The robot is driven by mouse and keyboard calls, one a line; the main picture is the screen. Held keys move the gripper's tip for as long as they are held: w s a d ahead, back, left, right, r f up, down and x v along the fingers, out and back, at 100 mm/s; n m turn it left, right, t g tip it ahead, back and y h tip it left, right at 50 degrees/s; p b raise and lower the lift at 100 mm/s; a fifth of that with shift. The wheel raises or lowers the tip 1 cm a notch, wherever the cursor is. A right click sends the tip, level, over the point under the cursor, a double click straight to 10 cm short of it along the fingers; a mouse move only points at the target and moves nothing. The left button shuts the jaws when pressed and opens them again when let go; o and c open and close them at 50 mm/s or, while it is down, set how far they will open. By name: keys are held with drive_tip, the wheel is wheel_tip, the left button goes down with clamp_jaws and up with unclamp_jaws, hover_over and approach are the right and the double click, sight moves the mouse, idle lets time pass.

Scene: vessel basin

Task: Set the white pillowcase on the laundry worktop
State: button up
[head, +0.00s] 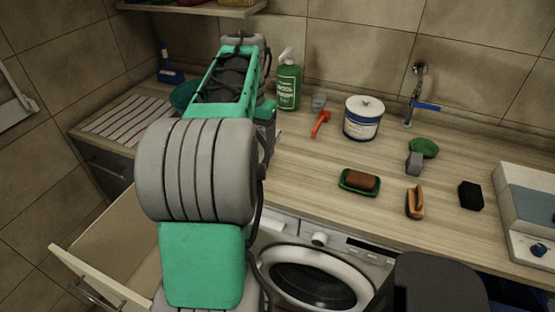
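The laundry worktop (310,158) is a long wood-grain counter along the tiled wall. I cannot make out a white pillowcase anywhere in the head view. My arm rises across the left middle and covers part of the worktop. The end of my arm is mostly hidden behind its own links. Only a small part of what seems to be my gripper (273,138) shows at the arm's right side, over the worktop. Its fingers and anything in them cannot be made out.
A striped cloth (125,118) lies on the worktop's left end. A green bottle (289,85), a white tub (363,120), a soap dish (346,187), a brush (415,203) and a black sponge (471,196) stand rightward. An open drawer (100,273) juts out lower left; a washing machine (310,280) is below.

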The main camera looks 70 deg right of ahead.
drive_tip(key=s+d+f, duration=0.1)
drive_tip(key=d, duration=0.1)
drive_tip(key=s+d+f+p, duration=0.1)
drive_tip(key=d, duration=0.1)
drive_tip(key=s+d+f+p, duration=0.1)
drive_tip(key=s+d, duration=0.1)
drive_tip(key=shift+d+f, duration=0.1)
drive_tip(key=shift+d, duration=0.25)
drive_tip(key=d+f, duration=0.1)
drive_tip(key=s+d+f+p, duration=0.1)
drive_tip(key=f, duration=0.1)
drive_tip(key=s+d+f, duration=0.1)
drive_tip(key=f, duration=0.1)
drive_tip(key=shift+d+f, duration=0.15)
drive_tip(key=shift+d, duration=0.1)
drive_tip(key=shift+s+d+f+p, duration=0.15)
drive_tip(key=shift+f+p, duration=0.25)
drive_tip(key=shift+f, duration=1.4)
drive_tip(key=shift+f, duration=0.15)
drive_tip(key=o, duration=1.6)
drive_tip(key=shift+o, duration=0.2)
